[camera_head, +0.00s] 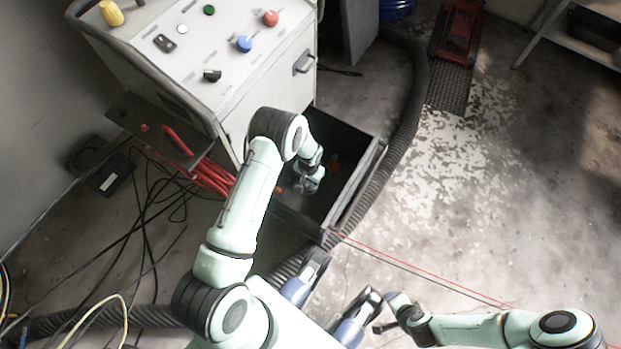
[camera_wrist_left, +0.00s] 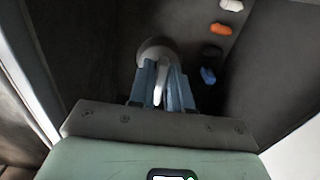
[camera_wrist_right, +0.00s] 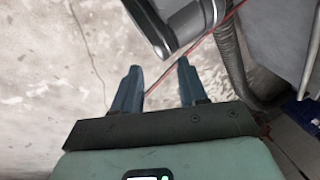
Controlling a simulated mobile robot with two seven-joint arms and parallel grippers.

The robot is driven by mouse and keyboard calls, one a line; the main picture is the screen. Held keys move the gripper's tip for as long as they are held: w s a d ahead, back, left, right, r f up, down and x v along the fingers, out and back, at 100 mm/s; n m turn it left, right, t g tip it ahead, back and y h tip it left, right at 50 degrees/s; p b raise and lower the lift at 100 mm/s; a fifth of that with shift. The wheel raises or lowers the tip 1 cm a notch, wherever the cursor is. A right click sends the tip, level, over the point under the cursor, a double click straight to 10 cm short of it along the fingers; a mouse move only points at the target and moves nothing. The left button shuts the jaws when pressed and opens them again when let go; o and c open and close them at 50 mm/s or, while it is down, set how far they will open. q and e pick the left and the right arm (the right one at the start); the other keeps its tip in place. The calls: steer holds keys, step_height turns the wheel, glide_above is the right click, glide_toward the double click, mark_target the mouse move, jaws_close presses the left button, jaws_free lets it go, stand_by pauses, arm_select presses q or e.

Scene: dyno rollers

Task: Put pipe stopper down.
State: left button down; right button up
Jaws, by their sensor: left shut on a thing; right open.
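My left gripper (camera_head: 310,184) reaches down into the open dark drawer (camera_head: 362,183) of the white cabinet. In the left wrist view, its blue fingers are shut on a pale grey pipe stopper (camera_wrist_left: 158,82). The stopper has a round disc (camera_wrist_left: 152,48) and a narrow handle between the fingers. I cannot tell whether the stopper touches the drawer floor. In the head view the stopper is mostly hidden by the gripper. My right gripper (camera_wrist_right: 157,75) is open and empty above the concrete floor, away from the drawer.
In the left wrist view, an orange piece (camera_wrist_left: 220,29), a blue piece (camera_wrist_left: 208,75), a white piece (camera_wrist_left: 231,5) and a dark piece lie in a row beside the stopper. Coloured knobs sit on the cabinet top (camera_head: 200,60). A black ribbed hose (camera_head: 405,130) curves past the drawer.

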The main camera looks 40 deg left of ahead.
arm_select(q)
steer(key=shift+s+a+r+b, duration=0.1)
steer(key=shift+s+r+b, duration=0.1)
steer(key=shift+b, duration=0.8)
arm_select(e)
steer(key=w+d+f+t, duration=0.1)
steer(key=w+d+f, duration=0.1)
steer(key=w+f, duration=0.1)
arm_select(q)
step_height(320, 180, down, 20)
steer(key=b, duration=0.6)
steer(key=shift+r+b, duration=0.25)
steer(key=shift+b, duration=0.15)
steer(key=shift+r, duration=0.1)
arm_select(e)
steer(key=s+d+f+m+g, duration=0.1)
steer(key=s+f+g, duration=0.3)
steer(key=s+f, duration=0.4)
steer(key=s, duration=0.4)
steer(key=shift+d+f, duration=0.3)
steer(key=shift+f, duration=0.05)
arm_select(q)
steer(key=shift+f, duration=0.2)
steer(key=c, duration=1.1)
jaws_free()
steer(key=shift+o, duration=0.2)
